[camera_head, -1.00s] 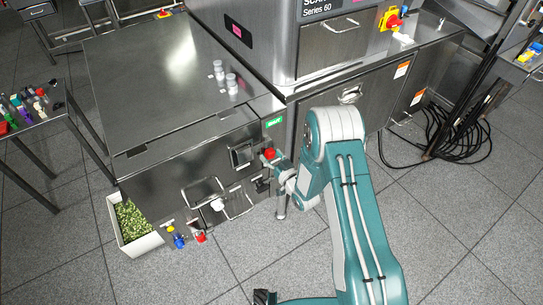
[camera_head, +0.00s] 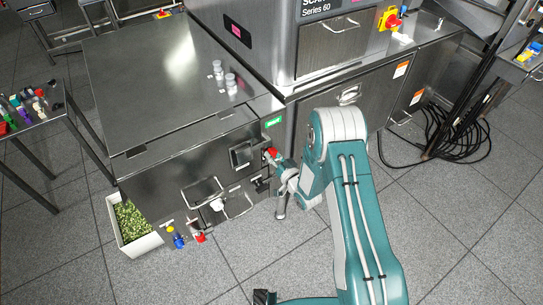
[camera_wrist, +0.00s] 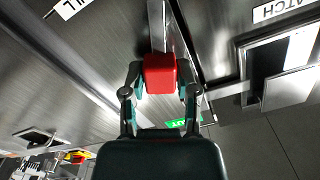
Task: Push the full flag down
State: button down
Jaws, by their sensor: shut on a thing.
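The full flag shows in the wrist view as a red block (camera_wrist: 160,74) on a metal stem, beside a white label (camera_wrist: 68,8) whose visible letters end in "LL". My gripper (camera_wrist: 160,88) has one finger on each side of the red block and is shut on it. In the head view the red flag (camera_head: 271,153) is at the right end of the steel cabinet front, with my gripper (camera_head: 277,160) at it. My arm hides part of the cabinet there.
A green label (camera_head: 274,122) is just above the flag. A hatch with a frame (camera_head: 242,155) and wire handles (camera_head: 238,203) are to its left. A white bin of green pieces (camera_head: 132,225) stands on the floor at the left.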

jog(key=m, duration=0.2)
jog(key=w+d+m, duration=0.1)
jog(key=shift+f+m, duration=0.4)
jog(key=shift+w+d+f+m, duration=0.2)
jog(key=shift+f+m, duration=0.35)
jog(key=shift+m, duration=1.05)
jog(key=shift+w+d+f+m, duration=0.1)
jog(key=shift+d+f+m, duration=0.35)
jog(key=shift+m, duration=1.15)
jog(key=shift+w+d+f+m, duration=0.1)
jog(key=shift+f+m, duration=0.6)
jog(key=shift+m, duration=0.9)
jog(key=shift+f, duration=0.1)
jog(key=shift+c, duration=1.8)
grip_release()
jog(key=shift+f, duration=0.1)
jog(key=shift+s, duration=0.1)
jog(key=v, duration=1.2)
